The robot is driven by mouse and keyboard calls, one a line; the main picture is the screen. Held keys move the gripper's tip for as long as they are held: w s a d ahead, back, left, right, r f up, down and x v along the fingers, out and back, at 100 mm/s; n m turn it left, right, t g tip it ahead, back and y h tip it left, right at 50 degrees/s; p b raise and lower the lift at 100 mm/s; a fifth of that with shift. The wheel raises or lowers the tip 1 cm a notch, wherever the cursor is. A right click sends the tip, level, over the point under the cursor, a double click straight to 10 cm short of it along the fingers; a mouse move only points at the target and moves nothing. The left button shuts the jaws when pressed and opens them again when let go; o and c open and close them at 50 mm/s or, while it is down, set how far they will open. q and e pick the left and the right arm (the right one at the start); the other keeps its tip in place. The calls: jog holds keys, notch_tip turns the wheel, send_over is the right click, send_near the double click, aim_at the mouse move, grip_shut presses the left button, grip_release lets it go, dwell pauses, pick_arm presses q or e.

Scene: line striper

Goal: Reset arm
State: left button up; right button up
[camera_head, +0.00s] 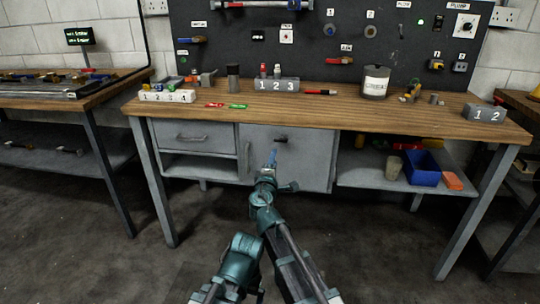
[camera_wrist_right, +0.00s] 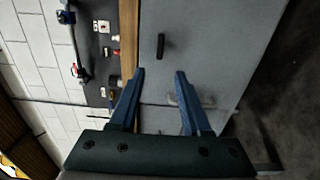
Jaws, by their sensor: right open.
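My right gripper (camera_head: 271,157) reaches forward in front of the grey cabinet door (camera_head: 310,158) under the workbench. In the right wrist view its two blue fingers (camera_wrist_right: 160,88) are spread apart with nothing between them. The door appears shut. My left gripper is not seen in either view.
The wooden workbench (camera_head: 330,108) carries a numbered grey block (camera_head: 276,85), a white numbered block (camera_head: 167,96), a grey canister (camera_head: 375,82) and small items. A blue bin (camera_head: 424,167) and an orange block (camera_head: 452,181) sit on the lower right shelf. The floor in front is clear.

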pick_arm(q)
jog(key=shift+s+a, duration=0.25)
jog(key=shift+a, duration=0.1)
pick_arm(e)
jog(key=shift+s+a, duration=0.15)
jog(key=shift+s, duration=0.75)
